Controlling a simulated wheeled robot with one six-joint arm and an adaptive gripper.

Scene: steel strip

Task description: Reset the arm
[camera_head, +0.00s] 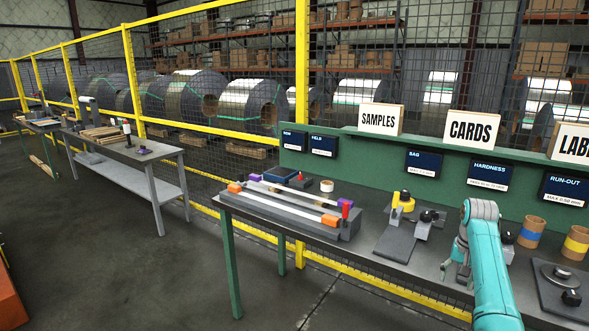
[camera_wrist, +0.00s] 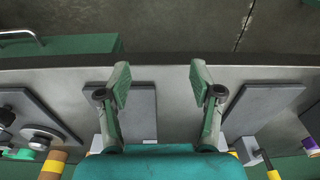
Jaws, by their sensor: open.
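My gripper (camera_wrist: 158,82) is open in the wrist view, its two green-grey fingers spread wide with nothing between them. It hangs above the grey bench top, near the bench edge. A dark grey plate (camera_wrist: 135,112) lies below and partly behind the left finger. My teal arm (camera_head: 487,260) reaches over the right part of the bench in the head view, where the fingers are mostly hidden.
The bench (camera_head: 350,252) carries a strip fixture (camera_head: 285,213), a yellow-topped gauge (camera_head: 402,203), a blue-banded cup (camera_head: 531,232), a yellow-banded cup (camera_head: 575,243) and a plate with discs (camera_head: 565,290). A green sign board (camera_head: 350,165) stands behind. Floor is open at front left.

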